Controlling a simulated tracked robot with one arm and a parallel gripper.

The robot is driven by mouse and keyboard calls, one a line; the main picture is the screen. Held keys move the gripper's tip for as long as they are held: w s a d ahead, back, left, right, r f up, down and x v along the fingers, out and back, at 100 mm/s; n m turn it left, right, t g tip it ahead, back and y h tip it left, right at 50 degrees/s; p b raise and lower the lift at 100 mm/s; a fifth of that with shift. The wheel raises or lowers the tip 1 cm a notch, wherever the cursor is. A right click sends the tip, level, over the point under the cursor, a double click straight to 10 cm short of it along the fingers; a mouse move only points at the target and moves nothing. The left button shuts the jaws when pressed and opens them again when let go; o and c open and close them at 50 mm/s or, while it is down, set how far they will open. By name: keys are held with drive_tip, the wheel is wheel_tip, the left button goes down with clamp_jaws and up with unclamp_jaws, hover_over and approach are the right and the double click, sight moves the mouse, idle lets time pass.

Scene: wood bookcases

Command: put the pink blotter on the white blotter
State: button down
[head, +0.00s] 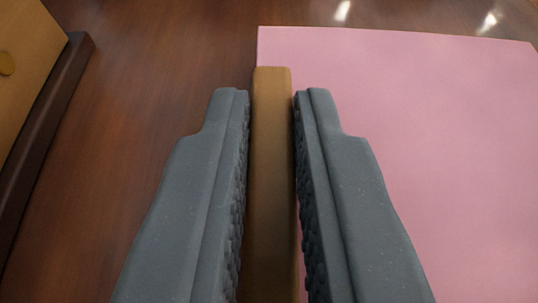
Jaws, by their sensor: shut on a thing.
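The pink blotter (425,130) is a flat pink sheet with a brown bar along its left edge, and it fills the right side of the head view. My gripper (271,94) is shut on this brown bar, with one grey ridged finger on each side of it. The right finger covers part of the pink sheet. The near part of the blotter runs out of the picture. I cannot tell whether the blotter touches the surface below. The white blotter is not in view.
A dark reddish-brown wooden surface (150,110) lies below and beyond the blotter. At the far left stands a tan object (28,45) with a round knob and a dark base edge (50,105). The wood between it and my gripper is clear.

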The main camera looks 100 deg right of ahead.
drive_tip(key=shift+f, duration=0.1)
drive_tip(key=c, duration=1.5)
unclamp_jaws()
drive_tip(key=shift+o, duration=0.2)
drive_tip(key=shift+r, duration=0.2)
drive_tip(key=p+v, duration=0.1)
drive_tip(key=v, duration=1.1)
drive_tip(key=shift+p, duration=0.4)
